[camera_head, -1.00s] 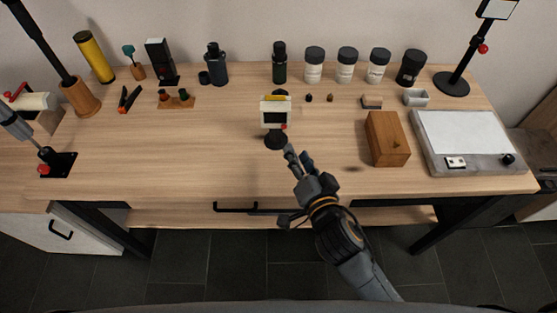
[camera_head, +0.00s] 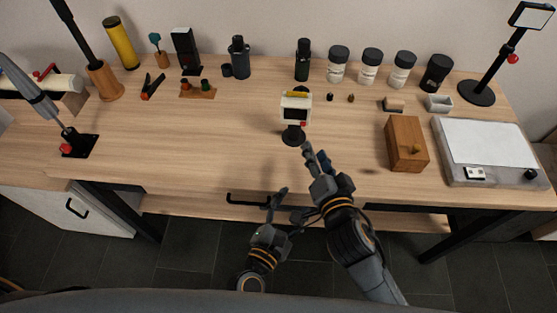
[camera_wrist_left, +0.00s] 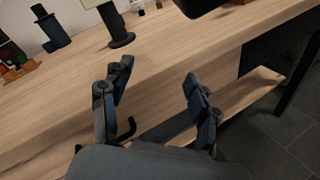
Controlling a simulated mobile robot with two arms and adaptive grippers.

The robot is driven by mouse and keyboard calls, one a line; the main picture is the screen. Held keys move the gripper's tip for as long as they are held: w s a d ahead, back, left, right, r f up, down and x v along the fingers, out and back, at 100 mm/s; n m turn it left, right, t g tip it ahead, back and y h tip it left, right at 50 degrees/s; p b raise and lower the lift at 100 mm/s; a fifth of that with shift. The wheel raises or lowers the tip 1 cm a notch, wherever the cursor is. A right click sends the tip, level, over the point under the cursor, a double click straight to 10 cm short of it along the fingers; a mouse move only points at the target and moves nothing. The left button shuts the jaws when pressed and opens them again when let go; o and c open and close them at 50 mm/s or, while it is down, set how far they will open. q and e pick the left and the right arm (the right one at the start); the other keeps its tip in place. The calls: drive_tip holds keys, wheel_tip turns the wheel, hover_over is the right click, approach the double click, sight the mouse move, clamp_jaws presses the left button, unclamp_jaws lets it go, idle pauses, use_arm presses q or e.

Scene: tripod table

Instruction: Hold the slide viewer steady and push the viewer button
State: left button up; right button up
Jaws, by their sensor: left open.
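The slide viewer (camera_head: 296,113) is a small white box with a dark screen, a yellow top strip and a red button (camera_head: 303,124) at its lower right. It stands upright on a round black base near the table's middle. My right gripper (camera_head: 316,150) is just in front of the viewer, to its lower right, apparently apart from it; its finger gap is unclear. My left gripper (camera_head: 288,204) is lower, by the table's front edge, open and empty. In the left wrist view its spread fingers (camera_wrist_left: 158,92) show, with the viewer's black stand (camera_wrist_left: 120,36) beyond; the viewer's top is cut off.
A wooden box (camera_head: 406,144) and a light panel (camera_head: 488,145) stand to the right. Jars and bottles line the back. A rack (camera_head: 198,92) and a red-knobbed stand (camera_head: 78,144) are at left.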

sight(293, 126)
use_arm(q)
drive_tip(key=w+a+r+n, duration=0.1)
drive_tip(key=w+r+n, duration=0.1)
drive_tip(key=w, duration=0.1)
drive_tip(key=w+a+r+n+t+y, duration=0.1)
drive_tip(key=w+n, duration=0.2)
drive_tip(key=w+a+r+n+t, duration=0.1)
drive_tip(key=w+a+r+n, duration=0.1)
drive_tip(key=w+n, duration=0.1)
drive_tip(key=shift+r+y, duration=0.3)
drive_tip(key=shift+y, duration=0.1)
drive_tip(key=shift+w+d, duration=0.1)
drive_tip(key=shift+w, duration=0.3)
drive_tip(key=x, duration=1.3)
clamp_jaws()
use_arm(e)
drive_tip(key=shift+c, duration=0.2)
clamp_jaws()
idle(0.8)
